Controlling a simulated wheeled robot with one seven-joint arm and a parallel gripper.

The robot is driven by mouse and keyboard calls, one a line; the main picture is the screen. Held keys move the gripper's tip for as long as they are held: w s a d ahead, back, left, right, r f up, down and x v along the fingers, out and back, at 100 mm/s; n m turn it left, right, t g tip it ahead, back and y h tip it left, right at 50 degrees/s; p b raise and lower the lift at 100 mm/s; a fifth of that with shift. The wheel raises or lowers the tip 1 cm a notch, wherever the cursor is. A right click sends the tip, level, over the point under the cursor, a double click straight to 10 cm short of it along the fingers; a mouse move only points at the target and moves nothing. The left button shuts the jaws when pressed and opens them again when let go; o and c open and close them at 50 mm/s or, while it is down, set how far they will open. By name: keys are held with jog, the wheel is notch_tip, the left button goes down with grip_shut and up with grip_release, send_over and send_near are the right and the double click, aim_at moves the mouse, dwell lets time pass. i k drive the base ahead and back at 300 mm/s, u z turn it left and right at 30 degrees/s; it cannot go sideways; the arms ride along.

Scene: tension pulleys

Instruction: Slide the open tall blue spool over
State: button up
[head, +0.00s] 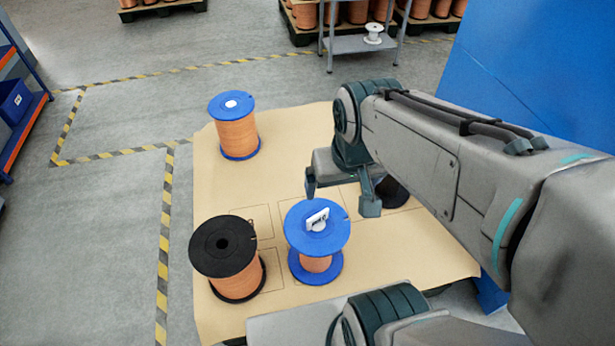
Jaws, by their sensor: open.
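A tall blue spool (237,128) wound with copper wire stands upright at the back left of the tan table, with a white round spot on its top. A second blue spool (317,240) stands upright at the front middle, with a white tag-like piece on its top flange and copper wire below. I cannot tell for certain which of them is the open one. My gripper (341,193) is open and empty, just behind and above the front blue spool, its fingers apart. It is to the right of and nearer than the back blue spool.
A black-flanged copper spool (228,258) stands left of the front blue spool. A dark round object (392,192) is partly hidden behind my gripper. The tan table (290,125) has outlined rectangles and is clear at its back middle. A blue panel (540,65) rises at right.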

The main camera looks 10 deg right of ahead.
aim_at(316, 244)
jog(key=z, duration=0.05)
jog(key=k, duration=0.5)
jog(key=u, duration=2)
jog(key=k, duration=0.8)
jog(key=z, duration=1.7)
